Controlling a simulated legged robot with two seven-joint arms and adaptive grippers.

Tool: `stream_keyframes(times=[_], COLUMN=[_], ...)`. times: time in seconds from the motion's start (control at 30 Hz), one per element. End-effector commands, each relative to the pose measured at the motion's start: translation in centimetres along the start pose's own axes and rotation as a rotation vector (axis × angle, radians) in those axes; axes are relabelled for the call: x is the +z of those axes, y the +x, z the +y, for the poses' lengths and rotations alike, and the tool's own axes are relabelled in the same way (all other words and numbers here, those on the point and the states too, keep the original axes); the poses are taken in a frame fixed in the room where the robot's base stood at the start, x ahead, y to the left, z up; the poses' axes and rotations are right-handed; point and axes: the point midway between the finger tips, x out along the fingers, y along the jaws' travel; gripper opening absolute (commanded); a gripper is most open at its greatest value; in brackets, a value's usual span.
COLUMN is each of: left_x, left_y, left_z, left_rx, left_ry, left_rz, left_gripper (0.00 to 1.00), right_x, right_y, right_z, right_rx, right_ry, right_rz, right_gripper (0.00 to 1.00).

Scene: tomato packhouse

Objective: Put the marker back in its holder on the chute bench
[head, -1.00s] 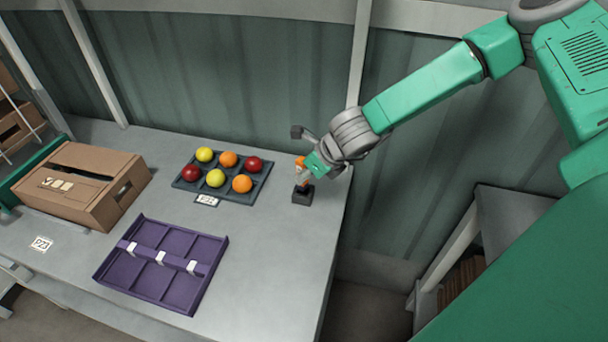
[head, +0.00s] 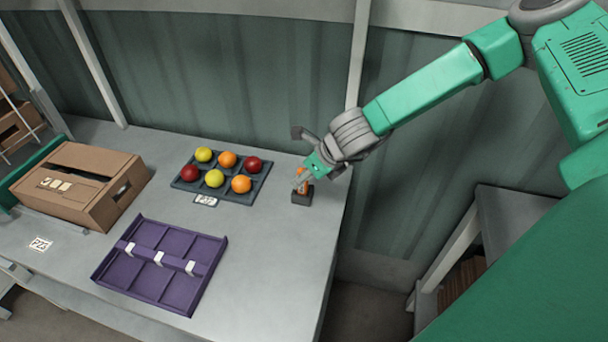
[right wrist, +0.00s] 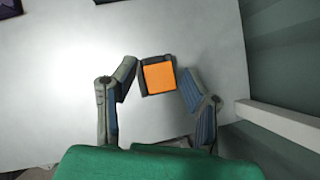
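The orange marker (head: 304,187) stands upright at the small dark holder (head: 301,198) near the bench's right end. My right gripper (head: 301,180) is around it from above and hides part of it. In the right wrist view the marker's square orange top (right wrist: 159,77) lies between the two fingers of my right gripper (right wrist: 160,72), with a gap on each side. The dark holder (right wrist: 144,88) shows around and beneath it. The fingers look open. How deep the marker sits in the holder cannot be seen. My left gripper is not in view.
The grey bench (head: 265,260) is clear in front of the holder. A dark tray (head: 207,187) with red, yellow and orange tomatoes stands left of it. A purple divided tray (head: 160,285) and a cardboard box (head: 95,207) are farther left. A corrugated wall (head: 240,75) stands behind.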

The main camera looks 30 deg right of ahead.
Motion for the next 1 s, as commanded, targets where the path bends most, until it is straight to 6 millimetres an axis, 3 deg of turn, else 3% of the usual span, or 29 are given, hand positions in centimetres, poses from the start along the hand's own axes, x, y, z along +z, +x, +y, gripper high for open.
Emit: stream_keyframes(times=[0.4, 0.6, 0.8, 1.0], left_x=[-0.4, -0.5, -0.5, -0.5], left_y=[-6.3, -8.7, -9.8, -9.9], left_z=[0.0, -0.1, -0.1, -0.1], left_rx=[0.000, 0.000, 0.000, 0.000], left_ry=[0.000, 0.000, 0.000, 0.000], left_rz=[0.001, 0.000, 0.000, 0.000], left_gripper=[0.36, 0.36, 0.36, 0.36], right_x=[0.7, 0.6, 0.5, 0.3], right_y=[-7.8, -10.8, -12.2, -12.4], right_z=[0.0, 0.1, 0.1, 0.1], right_rx=[0.000, 0.000, 0.000, 0.000], right_ry=[0.002, 0.000, 0.000, 0.000], right_rz=[-0.002, -0.001, 0.000, 0.000], right_gripper=[0.40, 0.40, 0.40, 0.40])
